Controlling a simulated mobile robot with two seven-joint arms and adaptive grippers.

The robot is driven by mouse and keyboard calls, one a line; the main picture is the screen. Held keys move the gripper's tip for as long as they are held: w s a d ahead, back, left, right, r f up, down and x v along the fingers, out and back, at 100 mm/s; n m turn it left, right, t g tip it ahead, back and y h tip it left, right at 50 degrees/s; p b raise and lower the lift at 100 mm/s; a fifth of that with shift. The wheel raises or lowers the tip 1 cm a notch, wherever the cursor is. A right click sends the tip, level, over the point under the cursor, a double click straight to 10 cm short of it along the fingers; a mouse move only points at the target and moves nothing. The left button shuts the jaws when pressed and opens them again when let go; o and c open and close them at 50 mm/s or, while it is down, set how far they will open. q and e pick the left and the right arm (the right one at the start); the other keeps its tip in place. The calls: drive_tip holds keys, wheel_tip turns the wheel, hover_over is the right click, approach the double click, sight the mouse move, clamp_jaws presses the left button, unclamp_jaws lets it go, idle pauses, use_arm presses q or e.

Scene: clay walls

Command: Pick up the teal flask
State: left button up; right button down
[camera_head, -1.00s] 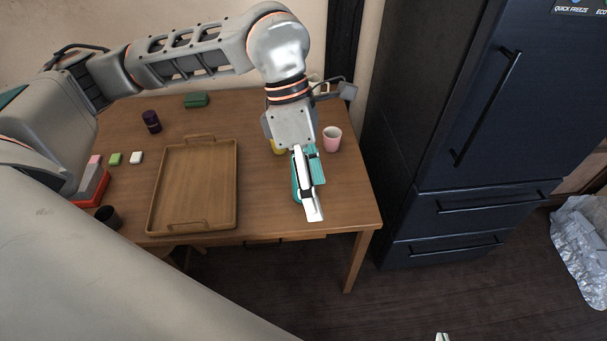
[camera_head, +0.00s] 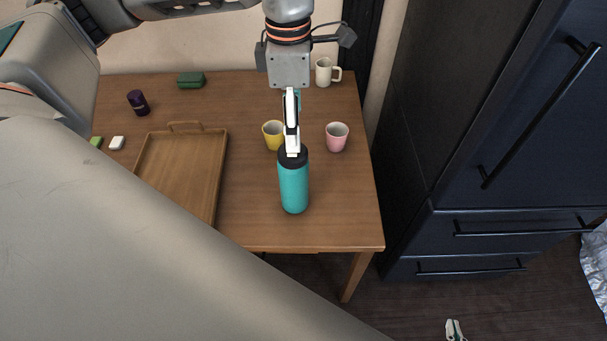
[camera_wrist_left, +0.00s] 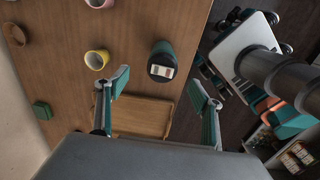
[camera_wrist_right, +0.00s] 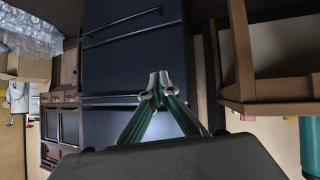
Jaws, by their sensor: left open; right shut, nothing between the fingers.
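The teal flask (camera_head: 294,187) stands upright on the wooden table, its black lid facing up. My left gripper (camera_head: 292,150) points down at the lid from above in the head view and overlaps its far edge; contact is unclear. In the left wrist view the flask's lid (camera_wrist_left: 162,62) shows ahead of the open left fingers (camera_wrist_left: 158,82), roughly between them, with nothing held. My right gripper (camera_wrist_right: 160,88) is shut and empty, away from the table; its tips show low in the head view (camera_head: 454,331). A teal strip of the flask (camera_wrist_right: 310,145) shows at the right wrist view's edge.
A yellow cup (camera_head: 273,136) and a pink cup (camera_head: 337,137) stand just behind the flask. A wooden tray (camera_head: 190,180) lies to the left. A cream mug (camera_head: 325,73) stands at the back. A dark fridge (camera_head: 510,130) is right of the table.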

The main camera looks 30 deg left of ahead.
sight(293, 172)
use_arm(q)
drive_tip(key=f+b, duration=0.1)
drive_tip(key=f, duration=0.1)
drive_tip(key=f+b, duration=0.1)
drive_tip(key=f, duration=0.1)
drive_tip(key=shift+s+f, duration=0.2)
drive_tip(key=shift+f, duration=0.15)
wheel_tip(293, 172, down, 2)
drive_tip(key=shift+s, duration=0.1)
drive_tip(key=shift+f+b, duration=0.35)
drive_tip(key=shift+f, duration=2.45)
drive_tip(key=shift+r, duration=0.1)
clamp_jaws()
use_arm(e)
drive_tip(key=f, duration=0.1)
drive_tip(key=s+f, duration=0.1)
drive_tip(key=f, duration=0.1)
drive_tip(key=shift+s+a+f, duration=0.3)
drive_tip(key=shift+s+f, duration=0.05)
drive_tip(key=shift+f, duration=0.05)
